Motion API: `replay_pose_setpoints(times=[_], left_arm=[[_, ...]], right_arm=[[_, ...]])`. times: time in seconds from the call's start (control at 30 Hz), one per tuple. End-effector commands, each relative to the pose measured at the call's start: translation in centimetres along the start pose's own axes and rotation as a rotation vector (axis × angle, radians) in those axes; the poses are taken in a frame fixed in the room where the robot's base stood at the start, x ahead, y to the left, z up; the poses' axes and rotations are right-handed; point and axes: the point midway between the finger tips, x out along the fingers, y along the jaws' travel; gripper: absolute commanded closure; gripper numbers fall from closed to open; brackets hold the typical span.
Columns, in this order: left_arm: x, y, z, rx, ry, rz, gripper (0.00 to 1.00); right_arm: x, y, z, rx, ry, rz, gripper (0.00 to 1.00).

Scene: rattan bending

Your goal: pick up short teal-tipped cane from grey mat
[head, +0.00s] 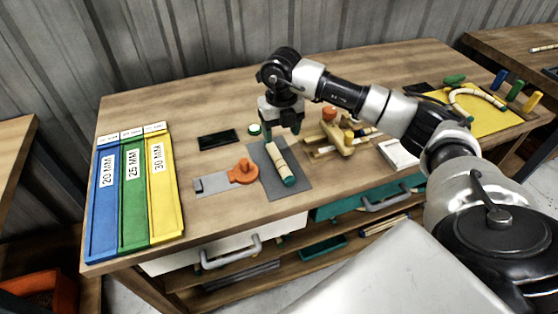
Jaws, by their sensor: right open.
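The short teal-tipped cane (279,163) lies on the grey mat (301,182) in the middle of the workbench. It is pale, with a teal tip at its near end. My right gripper (284,130) is above the far end of the cane, pointing down, open and empty. The far end of the cane is close under the fingers, and I cannot tell whether they touch it. My left gripper is not in view.
An orange tool on a grey plate (213,184) lies left of the mat. A wooden jig (345,138) stands to the right. Blue, green and yellow labelled trays (134,197) fill the left end. A yellow mat (490,119) with a bent cane lies at the right.

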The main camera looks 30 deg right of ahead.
Motion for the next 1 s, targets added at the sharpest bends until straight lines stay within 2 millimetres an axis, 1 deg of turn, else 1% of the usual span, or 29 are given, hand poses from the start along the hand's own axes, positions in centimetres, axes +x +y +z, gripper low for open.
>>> replay_pose_setpoints(times=[0.2, 0.3, 0.47, 0.6, 0.7, 0.8, 1.0], left_arm=[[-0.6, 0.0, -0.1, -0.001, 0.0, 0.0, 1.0], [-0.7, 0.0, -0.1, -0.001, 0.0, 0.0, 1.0], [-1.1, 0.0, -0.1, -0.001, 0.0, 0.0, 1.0], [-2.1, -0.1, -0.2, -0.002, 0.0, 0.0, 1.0], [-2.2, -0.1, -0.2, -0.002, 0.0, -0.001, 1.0], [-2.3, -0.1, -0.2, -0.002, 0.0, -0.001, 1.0], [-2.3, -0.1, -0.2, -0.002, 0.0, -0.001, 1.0]], right_arm=[[3.5, 0.0, -0.1, 0.002, 0.006, -0.005, 0.37], [4.5, 0.0, 0.0, 0.0, 0.004, -0.003, 0.37], [5.6, 0.1, 0.0, 0.0, 0.004, -0.003, 0.37], [7.7, 0.4, 0.2, 0.0, 0.007, -0.003, 0.37], [9.2, 0.4, 0.2, -0.001, 0.006, -0.001, 0.37], [10.0, 0.4, 0.3, -0.001, 0.003, -0.002, 0.37], [10.2, 0.4, 0.3, -0.001, 0.001, -0.001, 0.37]])
